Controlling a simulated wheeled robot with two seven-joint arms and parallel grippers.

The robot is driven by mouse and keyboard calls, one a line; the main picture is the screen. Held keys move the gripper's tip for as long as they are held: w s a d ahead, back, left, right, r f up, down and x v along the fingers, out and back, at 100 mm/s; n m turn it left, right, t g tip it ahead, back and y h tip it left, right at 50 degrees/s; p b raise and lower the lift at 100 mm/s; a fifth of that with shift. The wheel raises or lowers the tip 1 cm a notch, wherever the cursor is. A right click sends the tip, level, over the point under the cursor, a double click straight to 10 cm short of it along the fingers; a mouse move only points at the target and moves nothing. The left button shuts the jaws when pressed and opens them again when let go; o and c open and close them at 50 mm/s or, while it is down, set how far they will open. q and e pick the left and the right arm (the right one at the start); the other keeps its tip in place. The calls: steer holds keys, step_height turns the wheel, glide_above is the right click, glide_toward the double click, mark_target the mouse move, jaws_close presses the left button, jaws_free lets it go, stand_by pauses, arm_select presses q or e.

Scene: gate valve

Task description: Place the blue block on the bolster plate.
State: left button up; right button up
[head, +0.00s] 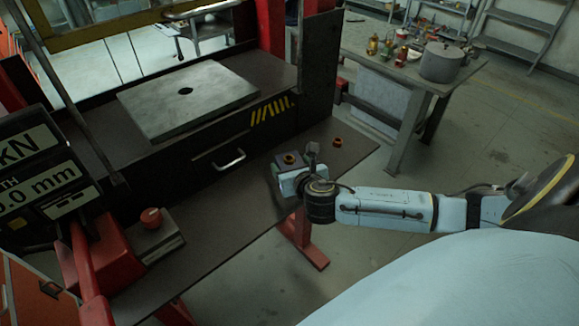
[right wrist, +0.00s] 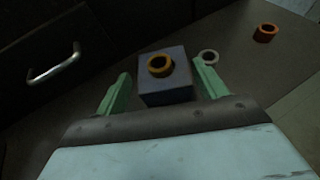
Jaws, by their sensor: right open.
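The blue block (head: 289,160) sits on the dark press table near its right end. An orange-brown ring (right wrist: 160,65) lies on top of the block, which shows in the right wrist view (right wrist: 168,92). My right gripper (head: 296,172) is open at the block. In the right wrist view its two green fingers (right wrist: 162,82) stand apart, one to each side of the block, with gaps visible on both sides. The bolster plate (head: 160,108) is a grey slab with a dark central hole, lying bare on the press bed. My left gripper is not in view.
A second orange ring (head: 337,142) and a grey ring (right wrist: 208,57) lie on the table right of the block. A drawer handle (head: 229,160) is on the dark front below the plate. A red-knobbed control box (head: 152,220) stands at left. A dark upright panel (head: 318,70) rises right of the bed.

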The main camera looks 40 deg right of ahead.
steer(key=shift+x, duration=2.6)
steer(key=shift+s+d, duration=0.1)
steer(key=shift+s, duration=0.05)
steer(key=shift+c, duration=0.3)
steer(key=c, duration=1.4)
steer(key=shift+r, duration=0.1)
jaws_close()
